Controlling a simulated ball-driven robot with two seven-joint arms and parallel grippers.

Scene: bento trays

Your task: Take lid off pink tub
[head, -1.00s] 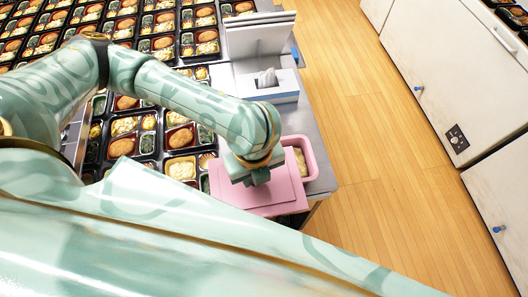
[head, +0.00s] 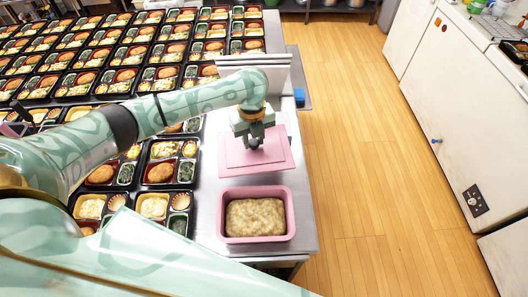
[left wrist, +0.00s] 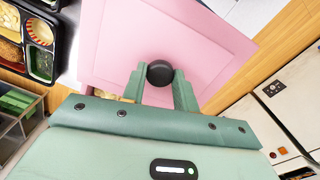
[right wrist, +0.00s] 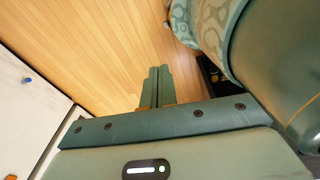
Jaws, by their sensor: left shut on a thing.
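The pink tub (head: 288,212) stands uncovered near the right end of the steel table, with grainy beige food (head: 255,218) in it. The pink lid (head: 234,162) is apart from the tub, beyond it in the head view. My left gripper (head: 255,143) is shut on the lid's round black knob, seen between its fingers in the left wrist view (left wrist: 160,73). I cannot tell how high the lid is above the table. My right gripper (right wrist: 157,88) shows only in the right wrist view, with its fingers together and empty, above the wooden floor.
Rows of filled black bento trays (head: 160,165) cover the table left of the tub and lid. A white upright stand (head: 272,62) is behind my left gripper. Bare steel (head: 210,190) shows around the tub. Wooden floor (head: 355,170) and white cabinets (head: 455,100) lie to the right.

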